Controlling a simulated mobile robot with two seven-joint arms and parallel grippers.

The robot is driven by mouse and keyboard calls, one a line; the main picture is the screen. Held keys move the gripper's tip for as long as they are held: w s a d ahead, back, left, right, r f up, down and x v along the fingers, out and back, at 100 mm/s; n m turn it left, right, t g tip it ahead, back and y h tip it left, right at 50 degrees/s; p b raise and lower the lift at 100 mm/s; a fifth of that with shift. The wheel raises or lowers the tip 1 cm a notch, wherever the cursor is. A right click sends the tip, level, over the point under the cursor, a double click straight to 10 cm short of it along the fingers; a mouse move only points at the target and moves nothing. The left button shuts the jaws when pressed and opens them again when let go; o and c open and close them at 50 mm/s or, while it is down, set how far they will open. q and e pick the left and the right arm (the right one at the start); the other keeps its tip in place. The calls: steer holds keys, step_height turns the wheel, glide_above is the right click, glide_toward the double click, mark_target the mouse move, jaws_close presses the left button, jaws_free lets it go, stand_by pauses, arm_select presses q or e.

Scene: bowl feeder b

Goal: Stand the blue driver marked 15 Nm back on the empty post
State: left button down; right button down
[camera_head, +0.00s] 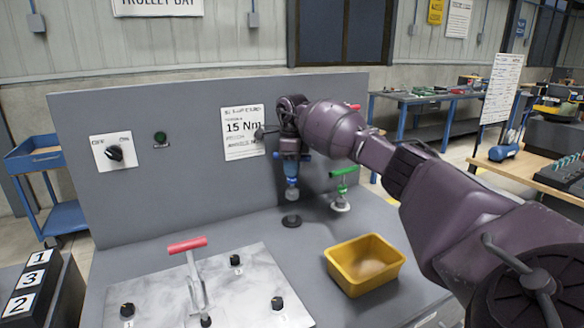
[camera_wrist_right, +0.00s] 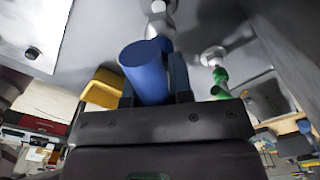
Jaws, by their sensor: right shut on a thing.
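My right gripper (camera_head: 291,157) is shut on the blue driver (camera_head: 291,183). The driver hangs about upright with its grey end down. That end is above a round black base (camera_head: 291,221) on the bench, with a visible gap between them. In the right wrist view the blue handle (camera_wrist_right: 145,70) sits between my right gripper's fingers (camera_wrist_right: 154,90), and the grey end points away. A sign reading 15 Nm (camera_head: 241,132) is on the panel to the left of the driver. My left gripper is not in view.
A green driver (camera_head: 342,188) stands close to the right of the blue one; it also shows in the wrist view (camera_wrist_right: 219,80). A yellow bin (camera_head: 363,282) is in front. A metal plate (camera_head: 245,285) with a red-handled lever (camera_head: 188,246) is at front left.

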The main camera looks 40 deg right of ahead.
mark_target(292, 190)
steer(key=shift+f, duration=0.8)
steer(key=shift+f+b, duration=0.5)
steer(key=shift+f, duration=0.95)
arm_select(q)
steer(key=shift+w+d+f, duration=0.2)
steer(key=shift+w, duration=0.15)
arm_select(e)
steer(key=shift+f, duration=0.15)
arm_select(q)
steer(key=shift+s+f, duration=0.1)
arm_select(e)
steer(key=shift+f, duration=0.15)
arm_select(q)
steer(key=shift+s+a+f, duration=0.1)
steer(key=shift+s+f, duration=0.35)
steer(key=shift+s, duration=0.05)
arm_select(e)
steer(key=shift+f, duration=0.1)
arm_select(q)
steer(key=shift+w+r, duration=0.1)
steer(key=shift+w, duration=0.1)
